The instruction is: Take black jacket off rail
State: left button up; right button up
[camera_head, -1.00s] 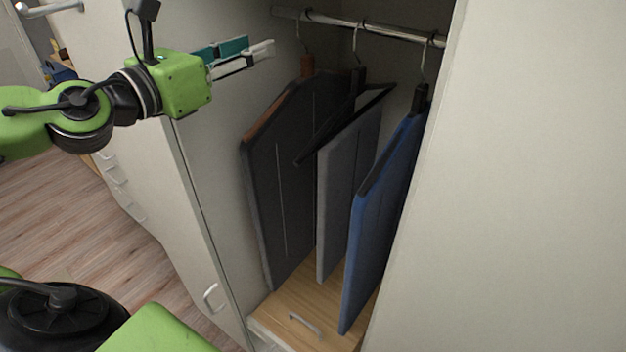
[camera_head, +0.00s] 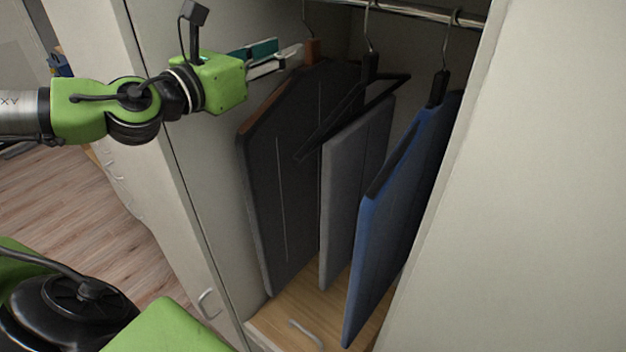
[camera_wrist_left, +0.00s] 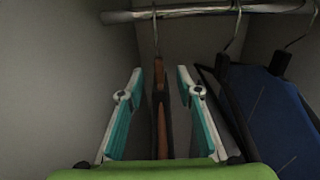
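The black jacket (camera_head: 283,185) is a flat dark panel on a brown hanger (camera_head: 313,48), leftmost on the metal rail (camera_head: 430,11) in the open wardrobe. My left gripper (camera_head: 288,52) is at the top of this hanger, above the jacket's shoulder. In the left wrist view my left gripper (camera_wrist_left: 159,76) is open, its white and teal fingers on either side of the hanger (camera_wrist_left: 160,100), with gaps on both sides. The hanger's hook goes up to the rail (camera_wrist_left: 190,11). The jacket shows nearly edge-on there. My right gripper is not in view.
A grey garment (camera_head: 352,190) on a black hanger (camera_head: 370,68) hangs right of the jacket, and a blue garment (camera_head: 400,220) hangs farther right. A wooden drawer top (camera_head: 285,315) lies below. The left wardrobe panel (camera_head: 215,190) is close to my left arm.

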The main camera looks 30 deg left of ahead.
aim_at(307, 42)
pick_arm(q)
jog(key=w+p, duration=0.1)
jog(key=w, duration=0.3)
jog(key=shift+w+f+p, duration=0.1)
jog(key=shift+w+p, duration=0.05)
jog(key=shift+p, duration=0.25)
jog(key=shift+w+d+p, duration=0.15)
jog(key=shift+w+p, duration=0.4)
jog(key=shift+p, duration=0.1)
jog(key=shift+w+p, duration=0.85)
jog(key=shift+w, duration=0.05)
jog(key=shift+w+f, duration=0.35)
jog(key=shift+w, duration=0.05)
jog(key=shift+w+d+r, duration=0.1)
jog(key=shift+w+d, duration=0.05)
jog(key=shift+w, duration=0.65)
jog(key=shift+r, duration=0.1)
grip_shut()
jog(key=shift+r, duration=0.1)
